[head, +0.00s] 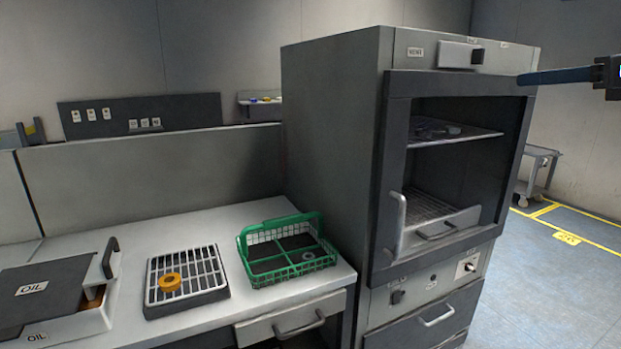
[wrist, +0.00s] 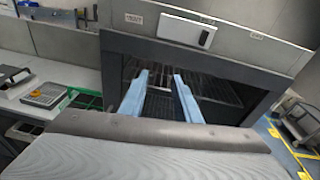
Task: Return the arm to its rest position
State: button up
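My gripper (head: 527,79) reaches in from the right edge in the head view, at the upper right corner of the oven cabinet. In the wrist view its two blue fingers (wrist: 161,92) are spread apart with nothing seen between them. The fingers point at the open front of the oven cabinet (head: 335,130), which also shows in the wrist view (wrist: 240,48). From these frames I cannot tell how far the fingertips are from the cabinet.
The cabinet's upper rack (head: 470,137) bears dark parts. On the bench (head: 200,226) stand a green basket (head: 243,246) with a grey ring, a grid tray (head: 205,270) with an orange ring (head: 170,282), and an OIL box (head: 45,290). Open floor and a cart (head: 541,154) are at right.

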jog(key=s+a+f+n+g, duration=0.1)
jog(key=a+f+n+g, duration=0.3)
jog(key=f, duration=0.5)
jog(key=s+a+f+n+g+h, duration=0.1)
jog(key=a+f+n+g, duration=0.1)
jog(key=a+f, duration=0.55)
jog(key=s+a+f+n+g, duration=0.1)
jog(key=a+f+n+g, duration=0.25)
jog(key=f, duration=0.55)
jog(key=s+a+f+n+g+h, duration=0.2)
jog(key=s+a+f+n, duration=0.3)
jog(key=f+n, duration=0.4)
jog(key=s+a+f+n+g+h, duration=0.2)
jog(key=s+a+f+n+h, duration=0.2)
jog(key=s+f+n, duration=0.4)
jog(key=f+n, duration=0.2)
jog(key=n, duration=0.1)
jog(key=shift+s+a, duration=0.25)
jog(key=shift+a, duration=0.1)
